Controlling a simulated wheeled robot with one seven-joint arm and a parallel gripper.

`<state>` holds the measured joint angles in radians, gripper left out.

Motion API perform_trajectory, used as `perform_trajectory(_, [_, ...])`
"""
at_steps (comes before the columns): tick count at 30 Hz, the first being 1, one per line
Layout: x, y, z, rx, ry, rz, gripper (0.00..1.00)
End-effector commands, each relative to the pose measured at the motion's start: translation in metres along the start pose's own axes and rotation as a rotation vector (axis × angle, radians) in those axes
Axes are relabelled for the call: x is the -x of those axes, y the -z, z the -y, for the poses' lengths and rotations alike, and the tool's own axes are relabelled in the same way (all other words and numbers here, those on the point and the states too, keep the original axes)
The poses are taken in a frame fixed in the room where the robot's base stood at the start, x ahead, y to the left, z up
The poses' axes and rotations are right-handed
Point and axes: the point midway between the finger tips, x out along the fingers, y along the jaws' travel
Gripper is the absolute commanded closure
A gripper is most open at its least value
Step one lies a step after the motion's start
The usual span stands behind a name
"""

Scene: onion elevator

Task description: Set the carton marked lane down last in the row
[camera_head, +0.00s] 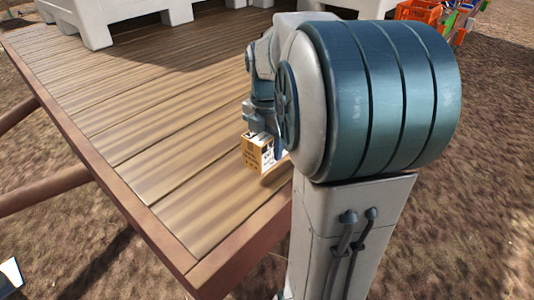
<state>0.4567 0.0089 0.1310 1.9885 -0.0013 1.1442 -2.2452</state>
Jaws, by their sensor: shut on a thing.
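A small tan carton (255,153) with dark printing and a whitish top is at my gripper (262,134), over the wooden deck near its right edge. My gripper is shut on the carton from above, and my arm hides the carton's right side. The printing is too small to read, so I cannot tell whether it says lane. I cannot tell whether the carton's base touches the boards. No row of other cartons shows in this view.
The wooden deck (130,110) has bare boards left of and in front of the carton. White bins (110,12) stand at the back. Orange crates (418,12) lie beyond on brown ground (480,170). The deck's near corner drops off at the bottom.

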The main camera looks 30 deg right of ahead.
Motion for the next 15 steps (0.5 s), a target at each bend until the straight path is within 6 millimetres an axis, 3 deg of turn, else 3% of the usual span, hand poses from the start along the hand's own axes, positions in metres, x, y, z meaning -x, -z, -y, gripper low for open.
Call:
perform_trajectory(9, [-0.037,0.001,0.000,-0.001,0.001,-0.001,0.83])
perform_trajectory(15, [-0.040,0.001,-0.001,-0.001,-0.001,0.001,0.83])
